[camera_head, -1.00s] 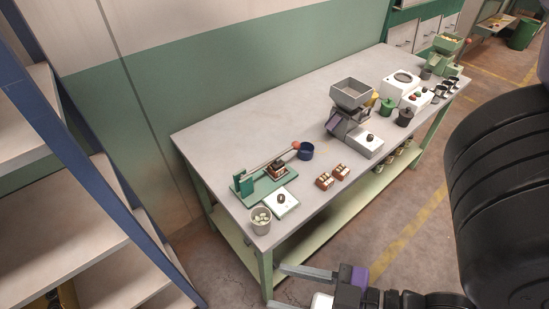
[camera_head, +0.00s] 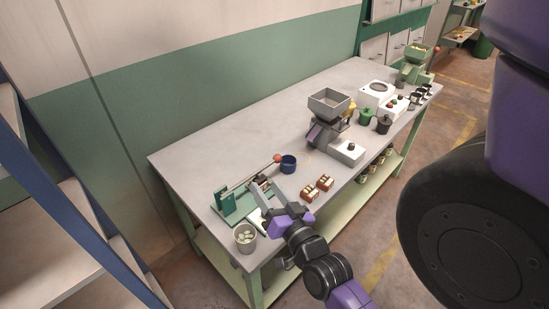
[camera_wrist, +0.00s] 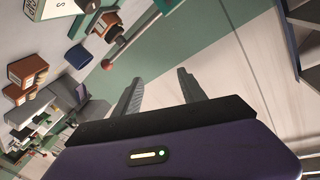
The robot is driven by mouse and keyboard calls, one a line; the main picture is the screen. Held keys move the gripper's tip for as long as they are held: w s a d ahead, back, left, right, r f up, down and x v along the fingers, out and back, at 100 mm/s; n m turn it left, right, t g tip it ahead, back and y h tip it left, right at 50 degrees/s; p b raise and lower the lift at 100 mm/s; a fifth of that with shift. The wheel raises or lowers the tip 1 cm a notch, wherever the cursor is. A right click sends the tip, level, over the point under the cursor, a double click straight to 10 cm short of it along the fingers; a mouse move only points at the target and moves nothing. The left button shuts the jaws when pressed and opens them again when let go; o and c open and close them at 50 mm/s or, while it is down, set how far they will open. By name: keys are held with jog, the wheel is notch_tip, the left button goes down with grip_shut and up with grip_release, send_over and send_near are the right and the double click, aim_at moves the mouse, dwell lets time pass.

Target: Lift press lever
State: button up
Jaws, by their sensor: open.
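The press has a green base (camera_head: 230,205) near the left end of the workbench. Its lever, a long thin rod (camera_head: 250,176), slopes up to the right and ends in a red ball knob (camera_head: 277,158). In the wrist view the knob (camera_wrist: 107,65) is left of my gripper's fingers, and the rod runs up to the right from it. My gripper (camera_head: 265,198) is open and empty. In the head view it is over the bench's front edge, in front of the press and below the knob, and it covers part of the press. The wrist view shows both fingers apart (camera_wrist: 160,76).
A dark blue cup (camera_head: 288,164) stands just right of the knob. A grey cup of pale pieces (camera_head: 245,238) is at the front left corner. Brown blocks (camera_head: 317,188) and a hopper machine (camera_head: 329,104) are to the right. The bench's back left (camera_head: 200,150) is clear.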

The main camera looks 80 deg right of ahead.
aim_at(280, 161)
jog(key=d+f+m+g, duration=0.1)
jog(key=d+f+m, duration=0.1)
jog(key=d, duration=0.3)
jog(key=d+f+m+g, duration=0.1)
jog(key=d+f+m, duration=0.1)
jog(key=d+m, duration=0.3)
jog(key=d+f+m+g+b, duration=0.1)
jog(key=d+f+m, duration=0.2)
jog(key=d, duration=0.3)
jog(key=shift+s+d+h, duration=0.3)
jog(key=shift+s+d, duration=0.05)
jog(key=shift+s, duration=0.05)
jog(key=shift+w+m, duration=0.1)
jog(key=shift+m, duration=0.2)
jog(key=shift+w+d, duration=0.15)
jog(key=p+x, duration=0.1)
jog(key=x, duration=0.6)
jog(key=shift+w, duration=0.1)
grip_shut()
jog(key=shift+f, duration=0.1)
